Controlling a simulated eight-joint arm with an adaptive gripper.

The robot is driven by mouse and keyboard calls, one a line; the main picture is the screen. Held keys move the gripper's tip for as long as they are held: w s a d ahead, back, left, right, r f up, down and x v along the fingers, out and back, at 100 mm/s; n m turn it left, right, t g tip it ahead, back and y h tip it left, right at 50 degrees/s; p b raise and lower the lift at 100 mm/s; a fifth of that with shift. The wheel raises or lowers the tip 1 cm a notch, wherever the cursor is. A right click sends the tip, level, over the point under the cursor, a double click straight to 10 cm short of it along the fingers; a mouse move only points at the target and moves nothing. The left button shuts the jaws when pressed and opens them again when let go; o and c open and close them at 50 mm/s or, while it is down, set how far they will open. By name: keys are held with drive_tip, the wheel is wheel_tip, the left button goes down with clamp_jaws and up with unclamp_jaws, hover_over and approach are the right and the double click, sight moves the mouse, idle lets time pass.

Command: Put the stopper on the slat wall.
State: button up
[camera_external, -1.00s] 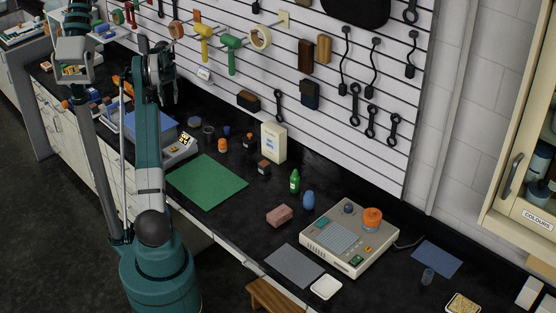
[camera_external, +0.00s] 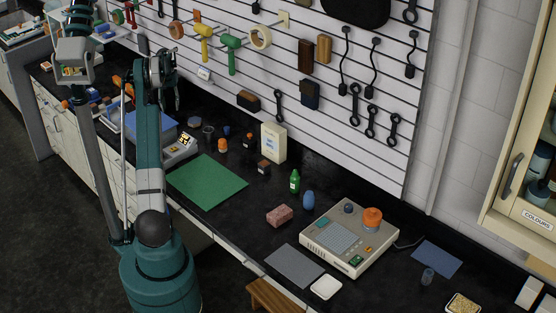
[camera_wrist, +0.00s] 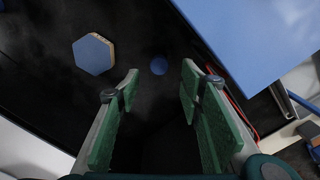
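The white slat wall (camera_external: 330,145) stands behind the bench in the external view, with tools, hooks and holders hanging on it. My gripper (camera_wrist: 160,68) is open and empty in the wrist view, its green-padded fingers wide apart over the black bench. A small round blue thing (camera_wrist: 159,65) lies below, in line with the gap between the fingertips. A blue hexagonal piece with a tan side (camera_wrist: 94,54) lies to its left. I cannot tell for sure which thing is the stopper. In the external view my arm hides part of the bench around the gripper.
A blue-topped scale (camera_external: 150,130) stands beside my arm; its large blue plate (camera_wrist: 245,35) fills the upper right of the wrist view. A green mat (camera_external: 208,181), a white box (camera_external: 273,143) and a grey device (camera_external: 350,236) are farther right.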

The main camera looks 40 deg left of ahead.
sight(172, 117)
drive_tip(key=shift+f, duration=0.1)
drive_tip(key=shift+f, duration=1.25)
drive_tip(key=shift+f, duration=0.1)
drive_tip(key=shift+d+f, duration=0.15)
drive_tip(key=shift+f, duration=2.35)
drive_tip(key=shift+c, duration=0.5)
drive_tip(key=c, duration=0.8)
